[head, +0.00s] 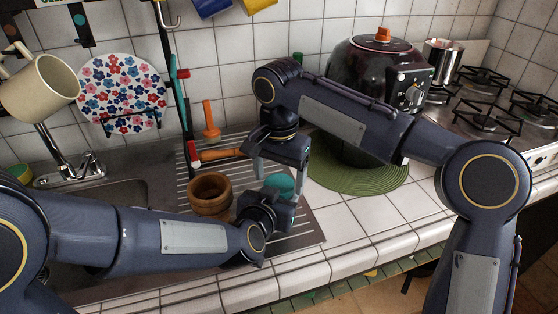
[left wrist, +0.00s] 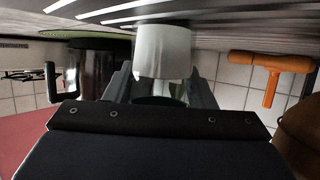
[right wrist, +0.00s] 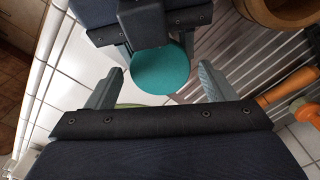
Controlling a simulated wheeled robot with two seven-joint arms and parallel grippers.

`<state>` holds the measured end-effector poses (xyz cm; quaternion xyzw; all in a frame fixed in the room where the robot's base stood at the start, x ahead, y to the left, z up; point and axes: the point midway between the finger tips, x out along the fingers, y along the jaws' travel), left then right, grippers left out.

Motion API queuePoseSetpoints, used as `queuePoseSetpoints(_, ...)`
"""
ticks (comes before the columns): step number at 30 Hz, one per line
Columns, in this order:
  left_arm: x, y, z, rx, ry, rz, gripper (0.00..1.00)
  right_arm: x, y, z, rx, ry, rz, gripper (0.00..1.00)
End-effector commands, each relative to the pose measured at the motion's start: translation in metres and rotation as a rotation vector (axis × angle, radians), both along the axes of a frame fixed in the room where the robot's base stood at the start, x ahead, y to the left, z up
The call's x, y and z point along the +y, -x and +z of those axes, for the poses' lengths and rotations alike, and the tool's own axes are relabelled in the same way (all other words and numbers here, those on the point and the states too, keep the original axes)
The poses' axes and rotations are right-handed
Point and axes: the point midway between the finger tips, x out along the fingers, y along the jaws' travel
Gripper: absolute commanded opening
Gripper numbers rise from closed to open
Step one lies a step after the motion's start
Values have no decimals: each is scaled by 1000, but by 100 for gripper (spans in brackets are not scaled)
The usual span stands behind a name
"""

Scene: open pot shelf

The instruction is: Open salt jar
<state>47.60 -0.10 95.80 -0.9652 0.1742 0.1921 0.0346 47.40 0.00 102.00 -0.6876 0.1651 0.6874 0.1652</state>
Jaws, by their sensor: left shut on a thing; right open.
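The salt jar has a round teal lid (right wrist: 160,70), seen from above in the right wrist view, and a white body (left wrist: 163,52) in the left wrist view. In the head view its teal part (head: 279,184) shows between the arms. My left gripper (left wrist: 160,82) is shut on the jar's body from the side; it also shows in the head view (head: 272,205). My right gripper (right wrist: 162,74) is open above the lid, its fingers apart on either side of it in that view. The right fingertips are partly hidden in the head view.
A brown wooden pot (head: 210,207) stands left of the jar on the striped drainboard (head: 308,226). Orange-handled tools (head: 210,125) are behind. A dark cooker (head: 350,62) on a green mat (head: 385,181) stands at the back right. White tiles at front right are clear.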

Motion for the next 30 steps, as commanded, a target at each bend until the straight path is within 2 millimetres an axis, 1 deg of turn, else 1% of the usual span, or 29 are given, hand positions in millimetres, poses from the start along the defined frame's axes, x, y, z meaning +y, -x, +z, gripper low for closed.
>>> queuePoseSetpoints(1, 0, 0, 0, 0, 0, 0, 0, 0, 0, -5, 1, 0, 0, 76)
queuePoseSetpoints(4, 0, 0, 0, 0, 0, 0, 0, 0, 0, -10, 1, 0, 0, 76)
queuePoseSetpoints(12, 0, 0, 0, 0, 0, 0, 0, 0, 0, -11, 0, -1, -1, 76)
queuePoseSetpoints(14, 0, 0, 0, 0, 0, 0, 0, 0, 0, -11, 0, -1, -1, 70)
queuePoseSetpoints(21, 0, 0, 0, 0, 0, 0, 0, 0, 0, -11, 1, 0, 0, 38)
queuePoseSetpoints(23, 0, 0, 0, 0, 0, 0, 0, 0, 0, -11, 1, 0, 0, 32)
queuePoseSetpoints(26, 0, 0, 0, 0, 0, 0, 0, 0, 0, -11, 0, 0, 32, 31)
queuePoseSetpoints(30, 0, 0, 0, 0, 0, 0, 0, 0, 0, -10, -1, 1, 197, 31)
